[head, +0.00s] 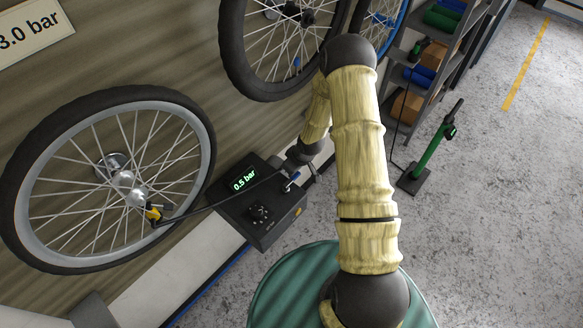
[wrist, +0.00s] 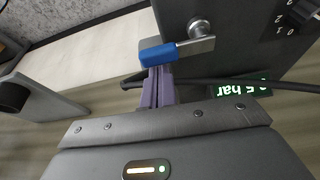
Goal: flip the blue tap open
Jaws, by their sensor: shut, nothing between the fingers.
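The blue tap (wrist: 160,54) shows in the wrist view as a flat metal lever with a blue sleeve on its end, lying roughly crosswise in the picture. Its metal end meets a round silver pivot (wrist: 200,27) on the dark box. In the head view, the tap (head: 294,176) is a small blue spot on the box's right side. My gripper (wrist: 157,72) is shut and empty, with its purple fingertips right at the blue sleeve; I cannot tell whether they touch. The dark box (head: 283,229) has a green display reading 0.5 bar and a black knob (head: 259,212).
A black hose (wrist: 225,84) passes close behind my fingers. In the head view it runs to a wheel (head: 208,160) on the left. Other wheels hang above. A green floor pump (head: 430,150) and shelves (head: 405,75) stand at right.

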